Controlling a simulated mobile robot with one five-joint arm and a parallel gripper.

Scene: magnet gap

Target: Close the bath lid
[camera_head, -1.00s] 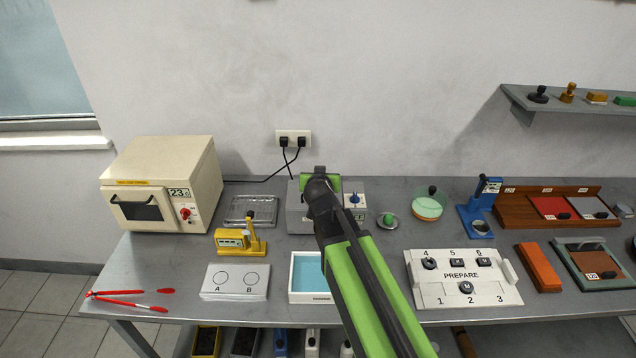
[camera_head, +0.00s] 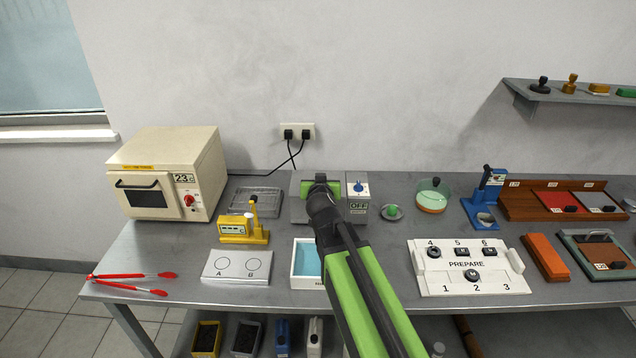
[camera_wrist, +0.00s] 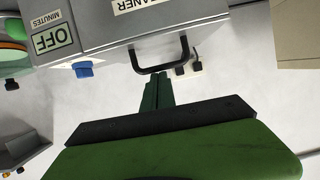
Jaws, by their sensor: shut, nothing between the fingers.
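The bath (camera_head: 299,212) is a grey box cleaner at the back middle of the bench, with a blue knob and an OFF display on its right. My arm hides much of it in the head view. In the wrist view its grey lid (camera_wrist: 215,32) shows a black handle (camera_wrist: 160,68) along its edge. I cannot tell the lid's angle. My gripper (camera_head: 320,182) is over the bath in the head view. In the wrist view my gripper (camera_wrist: 158,82) is shut and empty, with its fingertips close to the handle. I cannot tell whether they touch it.
A blue-filled white tray (camera_head: 305,270) stands in front of the bath, partly behind my arm. A green-lidded dish (camera_head: 432,197) and a blue stand (camera_head: 484,200) are to the right. A wall outlet (camera_head: 297,131) is behind.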

